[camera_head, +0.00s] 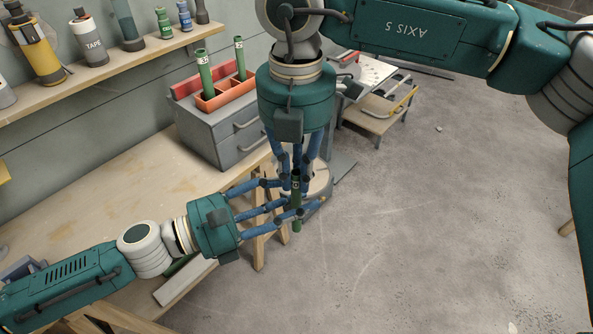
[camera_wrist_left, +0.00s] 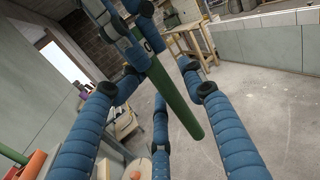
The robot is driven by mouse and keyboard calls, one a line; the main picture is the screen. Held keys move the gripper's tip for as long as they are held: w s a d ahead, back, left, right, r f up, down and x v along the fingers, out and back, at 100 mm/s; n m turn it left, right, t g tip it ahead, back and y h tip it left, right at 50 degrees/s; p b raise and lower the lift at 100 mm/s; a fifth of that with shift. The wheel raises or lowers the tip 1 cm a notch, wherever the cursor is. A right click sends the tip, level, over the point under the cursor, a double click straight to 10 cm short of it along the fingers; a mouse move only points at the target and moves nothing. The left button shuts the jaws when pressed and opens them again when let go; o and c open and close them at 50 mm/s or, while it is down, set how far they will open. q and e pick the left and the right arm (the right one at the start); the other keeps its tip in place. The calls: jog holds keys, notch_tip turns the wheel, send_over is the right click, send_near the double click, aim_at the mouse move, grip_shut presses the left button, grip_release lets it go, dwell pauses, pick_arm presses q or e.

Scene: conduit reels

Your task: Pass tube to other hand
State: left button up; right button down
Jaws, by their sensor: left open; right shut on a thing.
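A dark green tube (camera_head: 296,186) hangs nearly upright, clear of the workbench. My right gripper (camera_head: 298,172) comes down from above with its blue fingers shut on the tube's upper part. My left gripper (camera_head: 290,208) reaches in from the left with its blue fingers spread around the tube's lower part. In the left wrist view the green tube (camera_wrist_left: 176,101) stands tilted between my left gripper's open fingers (camera_wrist_left: 165,110). Whether any left finger touches the tube I cannot tell.
A wooden workbench (camera_head: 110,205) runs along the left wall. A grey drawer box (camera_head: 215,135) bears an orange rack (camera_head: 228,93) with two green tubes. A shelf (camera_head: 130,70) holds several bottles. Open concrete floor (camera_head: 430,220) lies to the right.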

pick_arm(q)
jog(key=v, duration=1.2)
jog(key=w+a+f+m+t+y, duration=0.1)
jog(key=w+a+f+y, duration=0.1)
jog(key=a+f, duration=0.35)
jog(key=w+a+f+m+y, duration=0.2)
jog(key=a+f, duration=0.1)
jog(key=f, duration=0.6)
jog(key=w+a+f+m+t+y, duration=0.1)
jog(key=w+a+f+y, duration=0.2)
jog(key=f, duration=0.4)
jog(key=s+a+f+m+g+y, duration=0.1)
jog(key=s+a+f+m+y, duration=0.3)
jog(key=f, duration=0.6)
jog(key=s+a+f+g+y, duration=0.15)
jog(key=a+f, duration=0.35)
jog(key=f, duration=0.5)
jog(key=s+f+m+g+y, duration=0.3)
jog(key=s+f+m, duration=0.5)
jog(key=s+f, duration=0.85)
jog(key=s+d+f+m+g, duration=0.2)
jog(key=s+d+f+m, duration=0.3)
jog(key=s, duration=0.3)
jog(key=s+d+f+m+g, duration=0.2)
jog(key=s+d+f+m, duration=0.2)
jog(key=s, duration=0.4)
jog(key=shift+s+d+f+m, duration=0.25)
jog(key=shift+d+f+m, duration=0.15)
jog(key=shift+f+m, duration=0.3)
